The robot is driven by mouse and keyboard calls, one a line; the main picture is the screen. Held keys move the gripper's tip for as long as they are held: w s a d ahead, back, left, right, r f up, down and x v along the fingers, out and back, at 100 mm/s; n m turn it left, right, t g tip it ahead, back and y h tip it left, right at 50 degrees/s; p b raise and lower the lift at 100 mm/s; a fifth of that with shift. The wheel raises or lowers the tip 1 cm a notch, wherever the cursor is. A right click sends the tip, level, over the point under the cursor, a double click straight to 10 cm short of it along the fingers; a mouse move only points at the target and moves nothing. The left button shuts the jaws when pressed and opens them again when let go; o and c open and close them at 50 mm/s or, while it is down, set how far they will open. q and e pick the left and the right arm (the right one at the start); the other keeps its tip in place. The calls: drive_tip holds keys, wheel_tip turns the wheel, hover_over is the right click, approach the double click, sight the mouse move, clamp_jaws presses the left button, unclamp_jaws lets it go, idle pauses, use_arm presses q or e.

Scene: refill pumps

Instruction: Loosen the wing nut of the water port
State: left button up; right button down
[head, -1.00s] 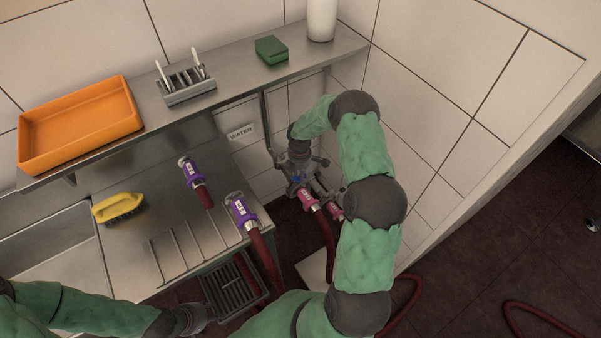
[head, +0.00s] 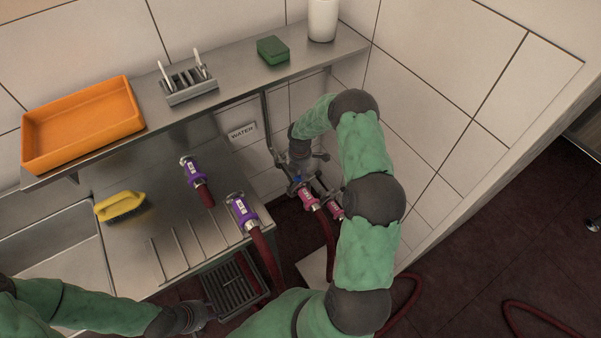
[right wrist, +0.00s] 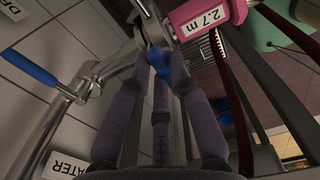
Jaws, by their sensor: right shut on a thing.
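The WATER label (head: 242,131) is on the wall behind the pipework, and it also shows at the lower left of the right wrist view (right wrist: 62,164). In the right wrist view a blue wing nut (right wrist: 158,62) sits beside a pink coupling (right wrist: 207,17) marked 2.7 m. My right gripper (right wrist: 157,68) is shut on the wing nut, its fingers covering part of it. In the head view the pink coupling (head: 308,197) shows below my right gripper (head: 300,170). My left gripper (head: 200,316) is low over the floor grate, its fingers unclear.
A blue lever handle (right wrist: 34,69) is left of the fingers. Two purple hose couplings (head: 242,212) stand by the drainboard. A second pink coupling (head: 336,208) is close to my right arm. The shelf (head: 230,70) holds an orange tray (head: 80,124), a rack and a green sponge.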

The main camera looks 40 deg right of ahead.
drive_tip(key=c, duration=1.1)
unclamp_jaws()
drive_tip(key=shift+c, duration=0.2)
wheel_tip(320, 180, up, 12)
